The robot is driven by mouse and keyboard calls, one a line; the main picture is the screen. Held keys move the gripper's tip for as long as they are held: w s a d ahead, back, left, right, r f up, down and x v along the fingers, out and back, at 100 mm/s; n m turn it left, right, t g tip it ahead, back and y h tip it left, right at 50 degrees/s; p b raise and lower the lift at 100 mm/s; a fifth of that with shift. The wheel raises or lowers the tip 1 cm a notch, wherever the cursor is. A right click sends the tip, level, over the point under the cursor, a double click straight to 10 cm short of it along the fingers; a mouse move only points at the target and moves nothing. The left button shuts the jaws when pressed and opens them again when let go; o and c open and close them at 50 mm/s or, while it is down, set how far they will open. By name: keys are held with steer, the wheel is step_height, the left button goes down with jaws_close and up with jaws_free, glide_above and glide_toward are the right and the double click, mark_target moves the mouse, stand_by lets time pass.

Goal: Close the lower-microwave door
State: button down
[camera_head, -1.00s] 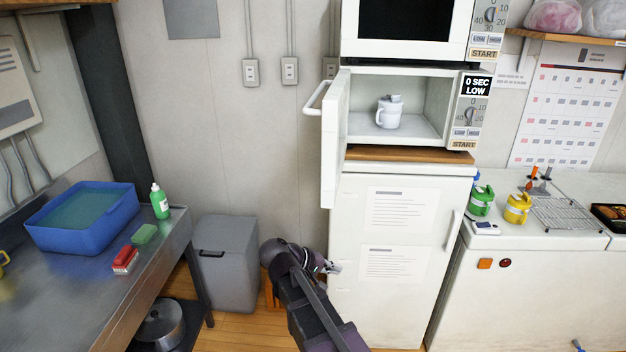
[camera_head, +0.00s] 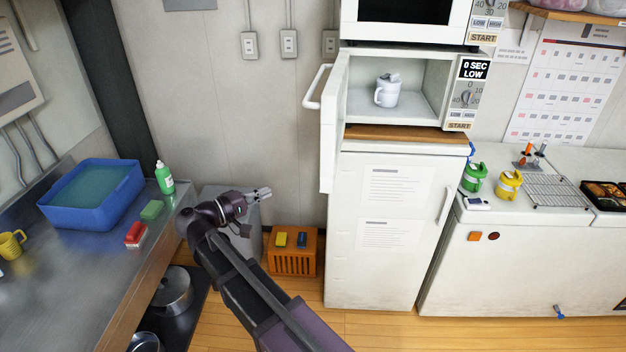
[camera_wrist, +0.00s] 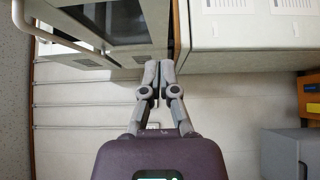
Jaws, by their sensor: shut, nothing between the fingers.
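The lower microwave (camera_head: 466,95) stands on a wooden board on the white fridge. Its door (camera_head: 328,135) is wide open, swung out at the left side toward me, with a white handle (camera_head: 318,87) on its outer face. A white mug (camera_head: 388,90) stands inside. My gripper (camera_head: 268,193) is shut and empty, left of the fridge and lower than the door, apart from it. In the wrist view my gripper (camera_wrist: 158,66) shows its fingertips together, and the door with its handle (camera_wrist: 60,22) appears at the upper left.
The white fridge (camera_head: 385,270) stands below the microwave. An upper microwave (camera_head: 487,20) sits above. A grey bin (camera_head: 240,240) and an orange crate (camera_head: 290,262) stand on the floor left of the fridge. A steel counter (camera_head: 70,290) holds a blue tub (camera_head: 92,212). Wall space left of the door is free.

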steer(key=shift+d, duration=0.1)
steer(key=s+d+x, duration=0.1)
steer(key=s+x, duration=0.1)
steer(key=x, duration=1)
steer(key=shift+w+d, duration=0.15)
steer(key=shift+d, duration=0.45)
